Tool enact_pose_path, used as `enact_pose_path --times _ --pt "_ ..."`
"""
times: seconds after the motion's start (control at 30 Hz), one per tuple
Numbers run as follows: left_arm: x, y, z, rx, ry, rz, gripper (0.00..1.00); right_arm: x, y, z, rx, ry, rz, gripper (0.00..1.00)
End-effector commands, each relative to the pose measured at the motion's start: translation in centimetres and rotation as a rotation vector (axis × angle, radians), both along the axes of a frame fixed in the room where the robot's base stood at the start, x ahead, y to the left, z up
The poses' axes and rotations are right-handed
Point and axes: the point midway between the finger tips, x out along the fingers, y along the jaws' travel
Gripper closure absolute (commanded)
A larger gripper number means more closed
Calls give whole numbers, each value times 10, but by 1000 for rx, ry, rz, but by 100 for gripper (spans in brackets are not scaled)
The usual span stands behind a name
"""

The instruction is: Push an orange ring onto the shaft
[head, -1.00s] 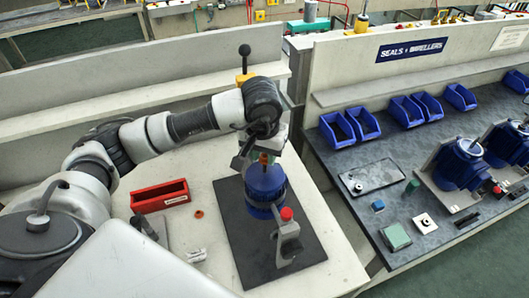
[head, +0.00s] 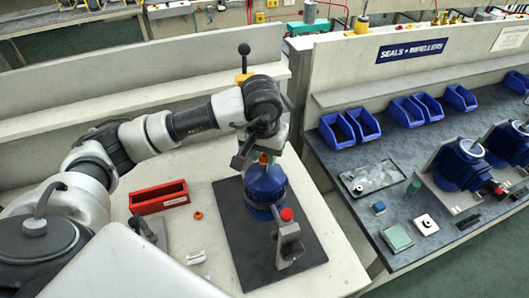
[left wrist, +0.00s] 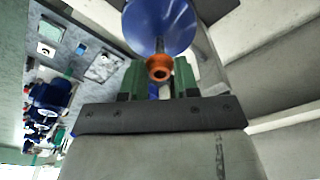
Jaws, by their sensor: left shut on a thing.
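My left gripper (head: 262,152) points down over the blue pump housing (head: 265,188), which stands upright in a fixture. An orange ring (left wrist: 159,67) sits between the two green fingertips in the left wrist view, and my left gripper is shut on it. The thin grey shaft (left wrist: 159,46) shows between the ring and the blue housing (left wrist: 160,22). The ring lines up with the shaft's end; I cannot tell how far it is around it. A second orange ring (head: 198,215) lies loose on the bench. My right gripper is not in view.
The housing stands on a dark mat (head: 236,243), beside a grey bracket with a red knob (head: 287,214). A red bin (head: 159,197) and a small white part (head: 195,257) are to the left. A bench with blue bins (head: 336,130) is at the right.

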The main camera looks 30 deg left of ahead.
Motion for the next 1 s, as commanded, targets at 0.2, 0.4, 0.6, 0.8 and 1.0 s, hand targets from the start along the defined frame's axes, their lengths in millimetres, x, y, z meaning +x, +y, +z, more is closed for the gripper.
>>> enact_pose_path --times 0.2,0.4,0.6,0.8,1.0 --pt "0 0 0 0 0 0 83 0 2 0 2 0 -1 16" --pt "0 0 -1 0 0 0 83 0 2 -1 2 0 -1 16" --pt "0 0 -2 0 0 0 83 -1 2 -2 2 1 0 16" --pt "0 0 -3 0 0 0 83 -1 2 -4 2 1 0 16" --pt "0 0 -4 0 0 0 83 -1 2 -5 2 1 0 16"
